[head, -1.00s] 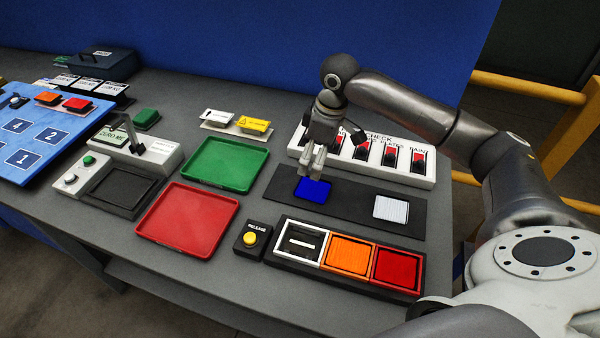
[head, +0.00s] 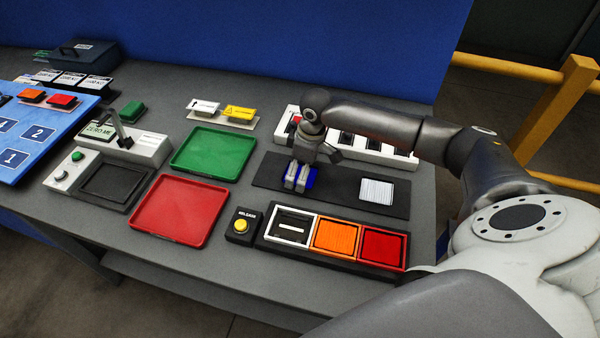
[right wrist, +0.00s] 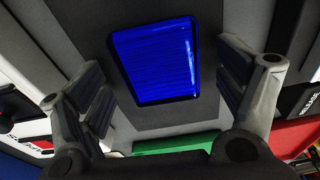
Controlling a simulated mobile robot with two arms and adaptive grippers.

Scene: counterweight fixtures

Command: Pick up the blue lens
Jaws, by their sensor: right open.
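The blue lens (head: 311,177) lies on the left part of a dark mat (head: 340,190), partly hidden behind my right gripper (head: 297,180) in the head view. In the right wrist view the blue lens (right wrist: 155,60) is a ribbed blue rectangle, seen between the two open fingers of my right gripper (right wrist: 165,85). Both fingers appear apart from the lens, one on each side. My left gripper is not in view.
A white ribbed lens (head: 377,190) lies on the mat's right part. In front is a black holder with white, orange and red (head: 382,248) squares. A yellow button box (head: 242,225), a red tray (head: 180,209) and a green tray (head: 207,153) are left. A white switch panel (head: 375,149) stands behind.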

